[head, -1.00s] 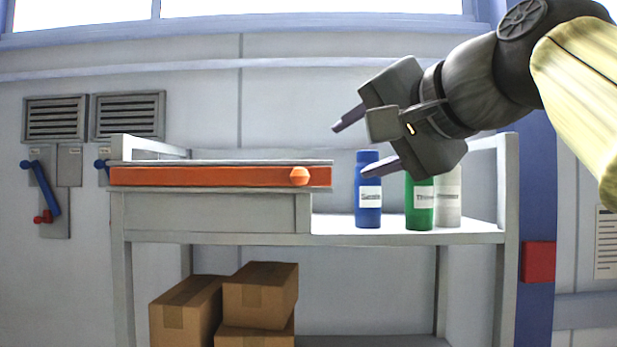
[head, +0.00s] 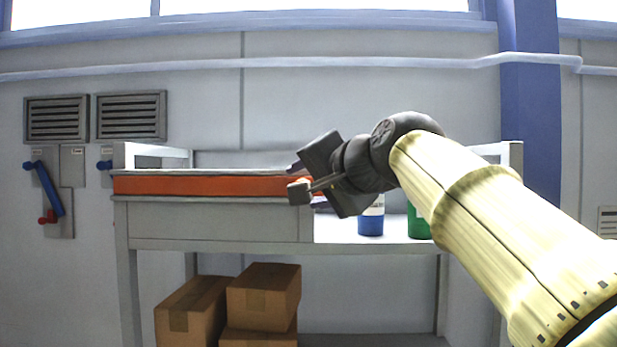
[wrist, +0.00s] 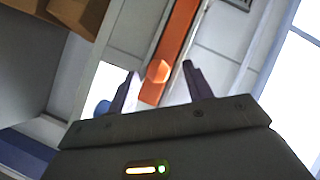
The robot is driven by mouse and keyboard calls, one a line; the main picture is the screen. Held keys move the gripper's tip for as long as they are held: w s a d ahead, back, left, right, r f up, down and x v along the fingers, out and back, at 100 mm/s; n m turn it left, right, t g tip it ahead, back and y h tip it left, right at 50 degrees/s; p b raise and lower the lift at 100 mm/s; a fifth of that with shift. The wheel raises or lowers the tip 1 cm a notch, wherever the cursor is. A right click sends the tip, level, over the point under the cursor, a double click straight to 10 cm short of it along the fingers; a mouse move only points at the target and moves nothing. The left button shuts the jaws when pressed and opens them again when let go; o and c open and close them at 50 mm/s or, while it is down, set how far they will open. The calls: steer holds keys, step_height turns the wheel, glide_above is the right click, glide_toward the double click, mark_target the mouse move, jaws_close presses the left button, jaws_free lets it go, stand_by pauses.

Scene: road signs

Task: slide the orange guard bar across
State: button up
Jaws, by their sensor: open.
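The orange guard bar (head: 210,185) lies along the front left of the grey shelf top. Its right end and its knob are hidden behind my gripper in the head view. In the wrist view the bar (wrist: 180,35) runs up from between my fingers, and its orange knob (wrist: 158,71) shows near its lower end. My gripper (head: 302,184) is at the bar's right end. In the wrist view its two fingers (wrist: 160,88) are open, one on each side of the bar's end. The knob lies just beyond or between the fingertips; contact cannot be told.
A blue bottle (head: 370,222) and a green bottle (head: 418,224) stand on the shelf right of the bar, partly behind my arm. Cardboard boxes (head: 263,292) sit below. A blue-handled wall switch (head: 48,188) is at far left.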

steer(key=p+x, duration=0.1)
steer(key=x, duration=0.1)
steer(key=shift+w, duration=0.4)
steer(key=shift+w+a+f, duration=0.1)
steer(key=shift+w+f, duration=0.15)
steer(key=shift+w, duration=0.25)
steer(key=shift+w, duration=0.15)
